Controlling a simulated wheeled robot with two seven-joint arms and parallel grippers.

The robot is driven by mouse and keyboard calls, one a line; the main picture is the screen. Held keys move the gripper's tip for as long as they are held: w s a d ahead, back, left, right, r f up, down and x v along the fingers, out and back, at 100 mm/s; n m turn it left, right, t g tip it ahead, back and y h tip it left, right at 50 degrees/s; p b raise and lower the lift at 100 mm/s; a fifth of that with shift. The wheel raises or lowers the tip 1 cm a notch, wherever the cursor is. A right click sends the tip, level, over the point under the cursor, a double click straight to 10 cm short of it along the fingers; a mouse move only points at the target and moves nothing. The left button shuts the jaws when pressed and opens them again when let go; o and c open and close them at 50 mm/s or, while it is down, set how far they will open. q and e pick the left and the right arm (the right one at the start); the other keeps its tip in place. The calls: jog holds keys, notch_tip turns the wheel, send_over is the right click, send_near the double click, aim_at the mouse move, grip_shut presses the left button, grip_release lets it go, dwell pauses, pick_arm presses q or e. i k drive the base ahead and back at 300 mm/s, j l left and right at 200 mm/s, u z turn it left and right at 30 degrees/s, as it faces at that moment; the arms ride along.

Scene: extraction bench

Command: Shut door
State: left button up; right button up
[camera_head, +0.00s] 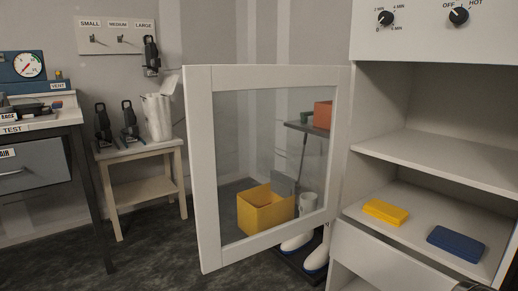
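The door (203,170) is a white frame around a clear glass pane. It stands wide open, swung out to the left from the left edge of the white cabinet (420,45). Its free edge is at the left, with a small light part jutting near the top corner that may be a handle. The cabinet's open compartment shows a bare upper shelf (440,150) and a lower shelf with a yellow block (386,212) and a blue block (455,244). Neither gripper is clearly in view. A small dark shape at the bottom right edge is too cut off to identify.
A small wooden table (140,150) with black tools and a white container stands left of the door. A workbench (40,122) is at far left.

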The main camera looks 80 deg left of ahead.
aim_at(200, 82)
jog(key=k+j, duration=0.8)
jog(key=k, duration=0.15)
jog(key=k+u, duration=0.15)
jog(key=u, duration=0.3)
jog(key=k+j+u, duration=0.15)
jog(key=u, duration=0.3)
